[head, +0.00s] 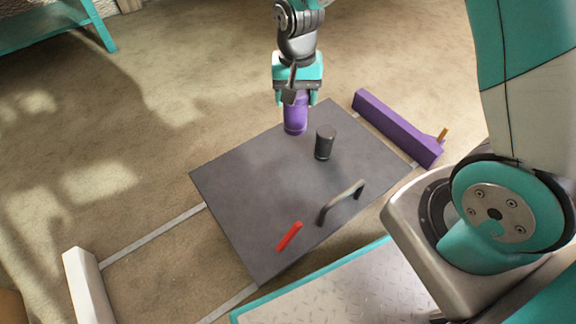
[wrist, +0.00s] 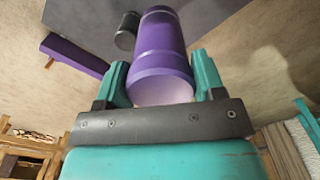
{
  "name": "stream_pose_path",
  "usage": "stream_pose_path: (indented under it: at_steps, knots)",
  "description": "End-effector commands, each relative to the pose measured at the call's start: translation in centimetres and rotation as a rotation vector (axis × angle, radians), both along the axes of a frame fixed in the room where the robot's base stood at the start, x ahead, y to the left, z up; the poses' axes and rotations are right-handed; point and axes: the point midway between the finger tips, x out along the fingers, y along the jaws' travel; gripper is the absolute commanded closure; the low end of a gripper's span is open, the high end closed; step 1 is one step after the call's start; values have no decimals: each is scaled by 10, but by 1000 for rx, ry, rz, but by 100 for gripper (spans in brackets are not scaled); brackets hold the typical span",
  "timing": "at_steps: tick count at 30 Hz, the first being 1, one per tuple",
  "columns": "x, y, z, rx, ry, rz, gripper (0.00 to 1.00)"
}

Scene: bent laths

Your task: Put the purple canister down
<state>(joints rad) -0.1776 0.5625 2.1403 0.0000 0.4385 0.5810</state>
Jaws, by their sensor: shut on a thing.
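The purple canister (head: 295,117) is between the jaws of my gripper (head: 296,97), near the far edge of the dark grey board (head: 240,180). In the wrist view the purple canister (wrist: 162,50) stands between the two teal fingers (wrist: 163,82), which are shut on it. I cannot tell whether its far end touches the board.
A black cylinder (head: 325,143) stands on the board, close to the right of the canister. A dark handle-shaped bar (head: 342,202) and a red stick (head: 289,236) lie nearer. A purple beam (head: 396,127) is at right, a white beam (head: 87,285) at left. The board's left part is clear.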

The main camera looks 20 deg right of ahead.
Motion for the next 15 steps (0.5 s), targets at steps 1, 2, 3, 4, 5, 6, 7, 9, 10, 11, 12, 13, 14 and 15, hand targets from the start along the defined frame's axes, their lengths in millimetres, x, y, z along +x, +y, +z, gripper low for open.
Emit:
stream_pose_path:
  at_steps: [1,2,3,4,5,6,7,9,10,11,12,13,14,15]
  knots:
    - [0,13,-11,1,-3,-42,68]
    - [0,19,-13,0,-2,-71,68]
    - [-1,25,-14,1,-3,-106,68]
    - [-1,28,-15,1,-3,-128,68]
    - [-1,31,-16,1,-3,-146,68]
    - [-2,34,-19,1,-1,-163,68]
    - [-2,35,-23,0,0,-172,68]
    - [-2,35,-37,0,2,-183,68]
    - [-3,35,-45,-1,3,-185,68]
    - [-3,35,-53,-1,3,-185,68]
    - [-3,35,-66,-1,4,-185,68]
    - [-3,34,-75,-2,4,-185,68]
    - [-3,34,-83,-1,4,-185,68]
    - [-3,34,-95,-1,4,-185,68]
